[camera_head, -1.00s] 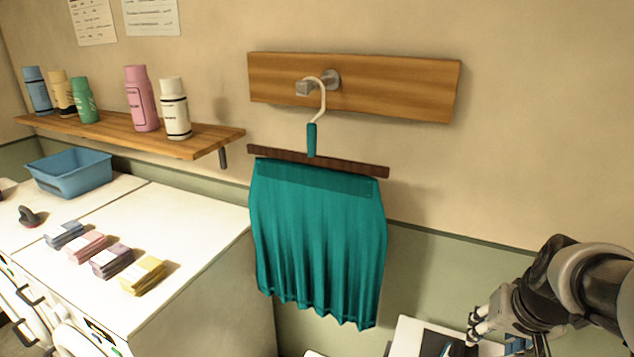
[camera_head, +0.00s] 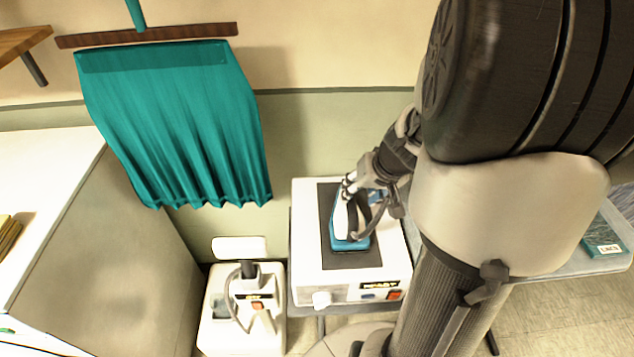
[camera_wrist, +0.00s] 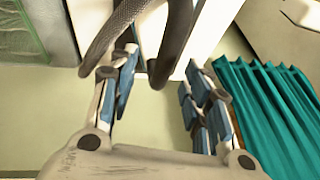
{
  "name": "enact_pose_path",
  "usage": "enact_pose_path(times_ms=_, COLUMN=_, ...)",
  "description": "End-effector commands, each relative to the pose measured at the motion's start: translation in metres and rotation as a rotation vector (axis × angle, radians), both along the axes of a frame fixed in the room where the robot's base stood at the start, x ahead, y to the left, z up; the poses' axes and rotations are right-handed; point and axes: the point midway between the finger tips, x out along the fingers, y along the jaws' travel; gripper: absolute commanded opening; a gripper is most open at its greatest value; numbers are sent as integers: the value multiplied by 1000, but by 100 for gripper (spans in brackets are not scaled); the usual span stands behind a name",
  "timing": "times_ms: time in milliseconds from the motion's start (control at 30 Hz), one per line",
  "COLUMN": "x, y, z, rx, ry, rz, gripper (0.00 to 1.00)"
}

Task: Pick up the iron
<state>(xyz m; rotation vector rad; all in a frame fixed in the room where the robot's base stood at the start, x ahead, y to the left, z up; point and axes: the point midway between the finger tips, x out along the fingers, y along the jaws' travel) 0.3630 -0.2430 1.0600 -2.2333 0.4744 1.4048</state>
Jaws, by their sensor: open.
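The iron (camera_head: 339,226), with a blue base, white body and dark handle, stands on a dark mat (camera_head: 360,262) on a white box. My gripper (camera_head: 371,193) is at the iron's far, upper end in the head view and partly covers it. I cannot tell whether it touches the iron. The wrist view shows my gripper (camera_wrist: 160,88) with its blue-grey fingers spread apart and wall between them. Dark curved pieces cross the top of that view; I cannot tell whether they belong to the iron.
My arm fills the right of the head view. The teal skirt (camera_head: 180,120) hangs on the left. A small white unit with a hose (camera_head: 215,332) stands left of the white box (camera_head: 305,275). A teal book (camera_head: 602,243) lies on the table at right.

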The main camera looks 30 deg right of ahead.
Motion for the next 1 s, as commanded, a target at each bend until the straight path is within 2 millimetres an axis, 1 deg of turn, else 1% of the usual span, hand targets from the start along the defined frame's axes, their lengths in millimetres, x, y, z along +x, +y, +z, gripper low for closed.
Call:
enact_pose_path(times_ms=167, x=5, y=1, z=-11, rx=1, ry=0, rz=1, gripper=45)
enact_pose_path(times_ms=333, x=16, y=7, z=-35, rx=1, ry=2, rz=3, gripper=45)
enact_pose_path(times_ms=400, x=20, y=6, z=-44, rx=2, ry=1, rz=0, gripper=45)
enact_pose_path(times_ms=500, x=24, y=6, z=-51, rx=1, ry=0, rz=1, gripper=45)
enact_pose_path(times_ms=767, x=25, y=5, z=-51, rx=0, ry=0, rz=-1, gripper=45)
enact_pose_path(times_ms=1000, x=25, y=5, z=-51, rx=0, ry=0, rz=-1, gripper=29)
